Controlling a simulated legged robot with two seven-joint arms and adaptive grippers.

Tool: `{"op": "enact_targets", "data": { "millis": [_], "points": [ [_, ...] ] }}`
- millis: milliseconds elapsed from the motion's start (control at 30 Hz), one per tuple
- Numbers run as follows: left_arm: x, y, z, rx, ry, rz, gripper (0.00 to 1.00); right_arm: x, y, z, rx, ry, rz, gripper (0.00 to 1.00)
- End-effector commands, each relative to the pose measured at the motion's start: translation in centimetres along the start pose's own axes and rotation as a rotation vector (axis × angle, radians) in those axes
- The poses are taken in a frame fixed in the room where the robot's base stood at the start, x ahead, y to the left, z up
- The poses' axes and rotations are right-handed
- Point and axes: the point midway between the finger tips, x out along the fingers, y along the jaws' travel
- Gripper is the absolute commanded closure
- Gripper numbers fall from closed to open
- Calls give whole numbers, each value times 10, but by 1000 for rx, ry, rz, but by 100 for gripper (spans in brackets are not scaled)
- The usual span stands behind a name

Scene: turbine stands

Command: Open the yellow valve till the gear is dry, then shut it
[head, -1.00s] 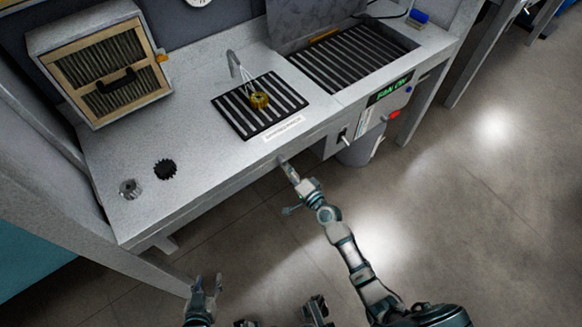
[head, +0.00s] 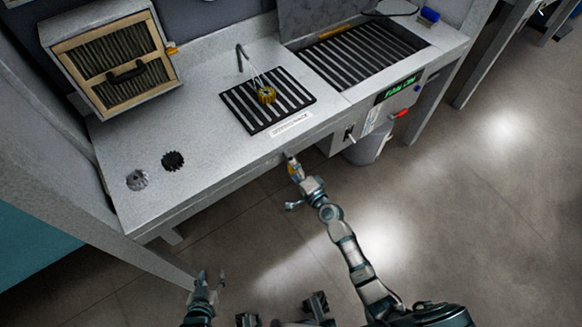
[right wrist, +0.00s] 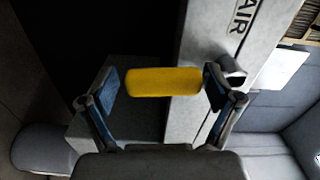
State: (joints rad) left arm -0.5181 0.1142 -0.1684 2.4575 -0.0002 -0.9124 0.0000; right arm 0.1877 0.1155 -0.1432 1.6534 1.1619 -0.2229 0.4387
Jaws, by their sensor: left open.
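The yellow valve (right wrist: 163,82) shows in the right wrist view as a bar-shaped handle in front of a grey panel edge. My right gripper (right wrist: 161,84) is open, with one finger on each side of the handle; contact is unclear. In the head view my right gripper (head: 292,162) is at the bench's front edge, with a bit of yellow at its fingers. The golden gear (head: 266,96) is on the black grate below a thin bent spout; whether it is wet cannot be told. Pale thin lines run from spout to gear. My left gripper (head: 212,280) is open and empty, low above the floor.
A dark gear (head: 173,161) and a grey gear (head: 137,180) lie on the bench left of the grate (head: 246,116). A framed filter box (head: 112,62) stands at the back left. A fan panel (head: 397,90) and a bin (head: 365,150) are at the right.

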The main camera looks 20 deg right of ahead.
Motion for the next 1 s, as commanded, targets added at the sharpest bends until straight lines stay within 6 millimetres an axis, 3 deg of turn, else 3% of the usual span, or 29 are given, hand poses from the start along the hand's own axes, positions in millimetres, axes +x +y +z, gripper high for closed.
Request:
{"op": "enact_targets", "data": {
  "millis": [433, 800, 1000],
  "points": [
    [-2, 0, -2, 1, 7, 0, 50, -10, 0, 2, -2, -3, 0, 2],
    [-1, 0, -1, 1, 4, 0, 50, -87, 1, 0, -3, -4, 1, 2],
    [-1, 0, -1, 0, 3, 0, 50, -114, 1, 0, -3, -3, 0, 2]
  ]
}}
